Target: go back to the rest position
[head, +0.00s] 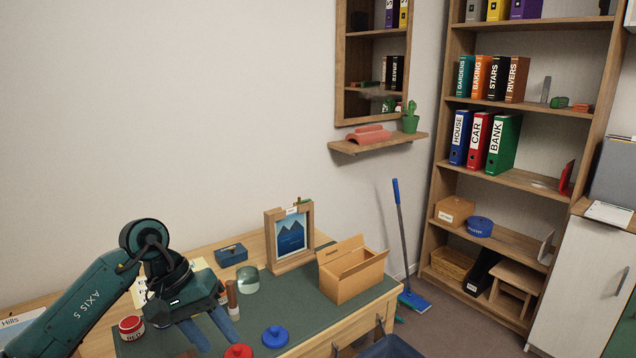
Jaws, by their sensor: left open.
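My left arm comes in from the left edge over the desk. My left gripper (209,331) points down at the front of the dark green desk mat (320,307), its two blue-grey fingers apart with nothing seen between them. A red tin (131,327) is left of it, and a brown upright cylinder (232,291) is just behind it. A red lid (238,351) and a blue lid (275,336) are to its right. Whether the fingers touch the mat is hard to tell. My right gripper is out of view.
A glass jar (248,280), a blue box (231,255), a framed mountain picture (291,237) and an open cardboard box (350,279) stand on the desk. A wall shelf (378,143) is above. A bookcase (440,190) and a broom (401,230) are beyond the right end.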

